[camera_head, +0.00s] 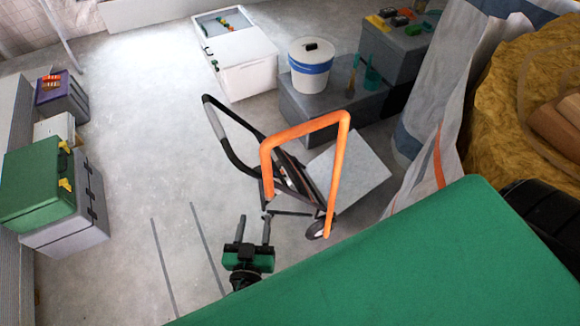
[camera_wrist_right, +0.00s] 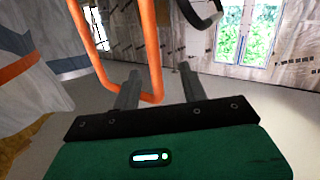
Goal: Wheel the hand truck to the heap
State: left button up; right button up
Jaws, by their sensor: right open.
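The hand truck stands on the grey floor in mid-picture in the head view. It has an orange hoop handle (camera_head: 305,130), a black hoop (camera_head: 225,140) and a wheel (camera_head: 318,229) low on its right. My right gripper (camera_head: 254,222) is open and empty, just below the lower left end of the orange hoop. In the right wrist view the orange tube (camera_wrist_right: 155,50) crosses the picture between and beyond my right fingertips (camera_wrist_right: 160,80); I cannot tell whether they touch. A yellow-brown heap (camera_head: 510,85) with wooden pieces is at the right. My left gripper is not in view.
A pale slab (camera_head: 355,175) lies beside the truck. A grey box (camera_head: 325,112) bearing a white bucket (camera_head: 311,65) and a white chest (camera_head: 240,65) stand behind. A white sheet (camera_head: 430,120) hangs before the heap. Green and grey cases (camera_head: 45,185) line the left. The left-middle floor is clear.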

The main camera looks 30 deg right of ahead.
aim_at(266, 176)
jog(key=shift+m+h, duration=0.6)
jog(key=shift+m, duration=0.1)
jog(key=r+p+x, duration=0.1)
jog(key=x, duration=0.3)
jog(key=r+p+x, duration=0.1)
jog(key=p+x, duration=0.1)
jog(key=x, duration=0.2)
jog(key=r+p+x, duration=0.1)
jog(key=p+x, duration=0.1)
jog(key=x, duration=0.3)
jog(key=shift+s+d, duration=0.1)
jog(key=shift+d, duration=0.3)
jog(key=shift+w+d+p, duration=0.25)
jog(key=shift+w+p, duration=0.05)
jog(key=shift+w, duration=0.05)
jog(key=shift+f, duration=0.1)
